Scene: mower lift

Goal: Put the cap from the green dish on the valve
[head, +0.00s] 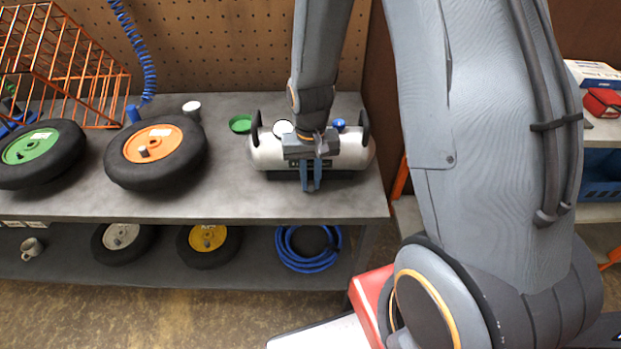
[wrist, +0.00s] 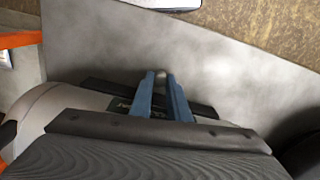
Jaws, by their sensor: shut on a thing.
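My gripper (head: 311,188) points down in front of the silver air tank (head: 265,155) at the right end of the bench. In the wrist view its blue fingers (wrist: 163,82) are shut on a small greyish piece (wrist: 160,77), likely the cap, mostly hidden between the tips. The green dish (head: 240,124) stands behind and left of the tank, and no cap shows in it. A small upright grey stub (head: 143,152) shows on the orange hub of the middle wheel (head: 178,162); I cannot tell whether it is the valve.
A green-hubbed wheel (head: 38,153) lies at the far left by an orange wire rack (head: 62,65). A white-topped pot (head: 191,110) stands behind the middle wheel. A blue coiled hose (head: 140,55) hangs at the back. The bench top (head: 225,190) left of the tank is clear.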

